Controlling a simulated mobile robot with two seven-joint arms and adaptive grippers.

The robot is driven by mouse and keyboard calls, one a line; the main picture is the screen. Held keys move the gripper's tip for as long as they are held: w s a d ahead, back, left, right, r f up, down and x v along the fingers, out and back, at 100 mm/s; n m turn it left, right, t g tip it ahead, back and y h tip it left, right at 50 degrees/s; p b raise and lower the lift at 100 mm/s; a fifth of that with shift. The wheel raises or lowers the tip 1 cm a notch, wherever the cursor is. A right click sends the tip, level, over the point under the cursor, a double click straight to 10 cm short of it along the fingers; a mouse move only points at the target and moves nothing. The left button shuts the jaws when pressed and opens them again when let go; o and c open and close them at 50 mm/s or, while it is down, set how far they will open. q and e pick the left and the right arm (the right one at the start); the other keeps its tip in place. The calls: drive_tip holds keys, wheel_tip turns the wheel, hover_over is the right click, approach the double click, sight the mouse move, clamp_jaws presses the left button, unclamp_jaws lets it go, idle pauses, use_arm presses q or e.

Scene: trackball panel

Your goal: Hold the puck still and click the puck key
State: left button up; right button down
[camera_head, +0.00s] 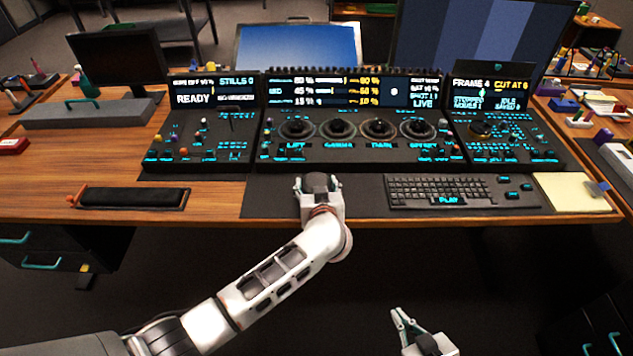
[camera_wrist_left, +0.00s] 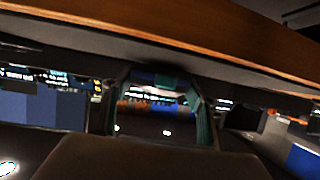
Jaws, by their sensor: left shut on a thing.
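A dark, round-topped puck (camera_head: 317,181) stands on the dark mat (camera_head: 270,197) left of the keyboard, in front of the panel. My left gripper (camera_head: 316,188) is at the puck with its fingers around it, shut on it. In the left wrist view the two teal-edged fingers (camera_wrist_left: 160,95) stand on either side of a dark shape; the puck's key cannot be made out there. My right gripper (camera_head: 403,322) is low in the head view, below the table's front edge and away from the puck. Its finger gap is not clear.
The keyboard (camera_head: 440,191) lies just right of my left gripper. The control panel (camera_head: 355,150) with dials and displays stands behind it. A black wrist pad (camera_head: 132,198) lies left and a yellow note pad (camera_head: 572,192) right. The table's wooden front edge (camera_head: 400,220) is close.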

use_arm(q)
drive_tip(key=shift+f, duration=0.25)
idle(0.7)
drive_tip(key=o, duration=1.1)
drive_tip(key=shift+c, duration=0.2)
drive_tip(key=shift+s, duration=0.1)
